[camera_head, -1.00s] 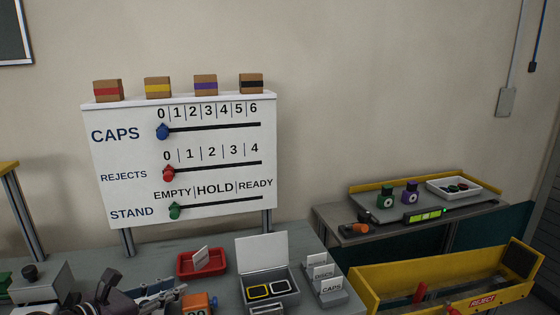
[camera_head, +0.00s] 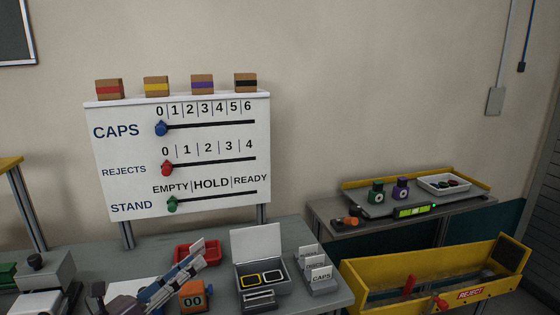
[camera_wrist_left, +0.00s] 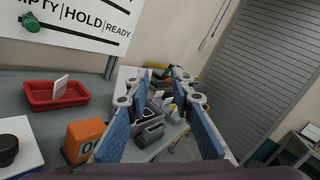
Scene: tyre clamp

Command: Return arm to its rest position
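My left gripper (camera_head: 196,255) is in the lower part of the head view, above the grey bench (camera_head: 222,294). It reaches up and to the right, in front of part of the red tray (camera_head: 183,252) and beside the orange counter box (camera_head: 194,297). In the left wrist view its fingers (camera_wrist_left: 166,88) with blue pads stand apart, with nothing visible held between them. The grey case and card holders show behind the fingers there. My right gripper is not in view.
A white board (camera_head: 110,185) with three sliders stands behind the bench. An open grey case (camera_head: 258,242) and a card holder (camera_head: 320,278) are to the right. A yellow reject bin (camera_head: 400,262) and a side table (camera_head: 325,213) stand further right.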

